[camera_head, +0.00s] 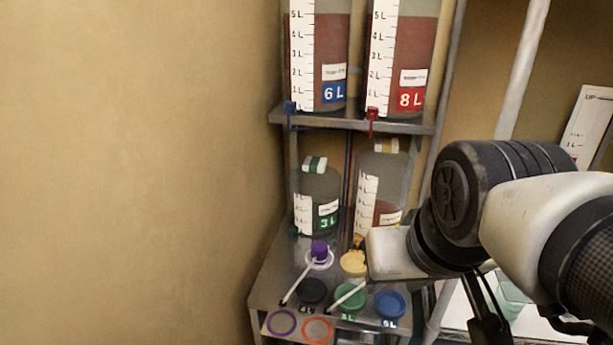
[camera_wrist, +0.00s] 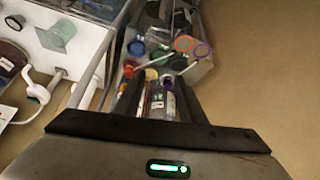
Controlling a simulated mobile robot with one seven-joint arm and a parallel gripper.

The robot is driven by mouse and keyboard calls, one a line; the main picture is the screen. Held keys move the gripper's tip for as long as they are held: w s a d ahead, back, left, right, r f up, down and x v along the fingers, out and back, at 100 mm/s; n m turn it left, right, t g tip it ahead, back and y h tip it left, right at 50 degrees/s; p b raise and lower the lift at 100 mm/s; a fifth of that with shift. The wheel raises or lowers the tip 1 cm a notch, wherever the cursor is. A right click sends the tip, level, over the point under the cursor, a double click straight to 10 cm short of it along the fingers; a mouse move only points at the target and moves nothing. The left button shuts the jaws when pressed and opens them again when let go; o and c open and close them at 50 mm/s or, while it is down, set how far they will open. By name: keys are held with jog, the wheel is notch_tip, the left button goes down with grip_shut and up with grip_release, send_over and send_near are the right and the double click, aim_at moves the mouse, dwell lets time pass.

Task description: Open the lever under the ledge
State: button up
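A shelf ledge (camera_head: 345,123) carries two tall graduated containers, one marked 6 L (camera_head: 333,72) and one marked 8 L (camera_head: 412,75). A small blue lever-like fitting (camera_head: 290,107) sits at the ledge's left edge. A red one (camera_head: 372,114) hangs at its front edge below the 8 L container. I cannot tell whether either is open or shut. My gripper (camera_wrist: 160,100) shows two separated dark fingers in the wrist view, open. Containers show beyond them; nothing is clearly held.
Below the ledge stand a 3 L bottle (camera_head: 320,195) and a larger bottle (camera_head: 378,185). The lower shelf (camera_head: 272,285) holds several coloured lids, including a blue lid (camera_head: 389,303), and sticks. A plain wall (camera_head: 130,170) fills the left. A metal post (camera_head: 523,65) stands right.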

jog(key=shift+m+g, duration=0.4)
jog(key=shift+g, duration=0.3)
jog(key=w+f+b, duration=0.1)
jog(key=f, duration=0.1)
jog(key=w+f+b, duration=0.2)
jog(key=shift+w+f, duration=0.25)
jog(key=shift+f, duration=0.05)
grip_shut()
jog(key=w+f+m+g+b, duration=0.2)
jog(key=w+f+g+b, duration=0.2)
jog(key=f, duration=1.2)
jog(key=w+a+b, duration=0.1)
jog(key=w+b, duration=0.2)
jog(key=w, duration=0.3)
jog(key=shift+w+f, duration=0.15)
jog(key=shift+f, duration=0.1)
jog(key=shift+d, duration=0.1)
